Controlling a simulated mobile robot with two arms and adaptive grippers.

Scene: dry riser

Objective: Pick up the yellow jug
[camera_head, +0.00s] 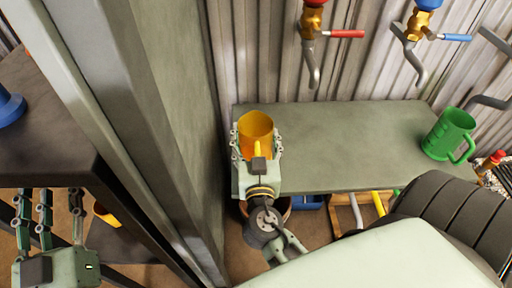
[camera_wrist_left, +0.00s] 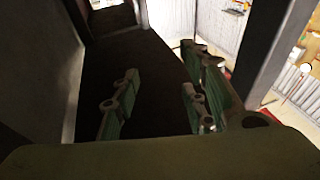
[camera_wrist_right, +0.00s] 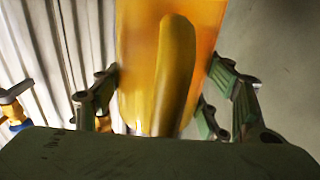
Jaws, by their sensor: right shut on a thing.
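The yellow jug (camera_head: 256,126) is upright at the left end of the green bench (camera_head: 340,140), its open top up and its handle facing my right gripper. My right gripper (camera_head: 257,150) has its fingers on both sides of the jug and is shut on it. In the right wrist view the jug (camera_wrist_right: 205,60) fills the space between the fingers, with its handle in the middle. I cannot tell whether the jug's base touches the bench. My left gripper (camera_head: 48,215) is at the lower left, open and empty, and also shows in the left wrist view (camera_wrist_left: 155,95).
A green mug (camera_head: 447,132) stands at the bench's right end. A red-handled tap (camera_head: 313,30) and a blue-handled tap (camera_head: 415,28) hang on the corrugated wall above. A grey post (camera_head: 165,120) stands left of the bench. A dark shelf (camera_head: 40,130) holds a blue object.

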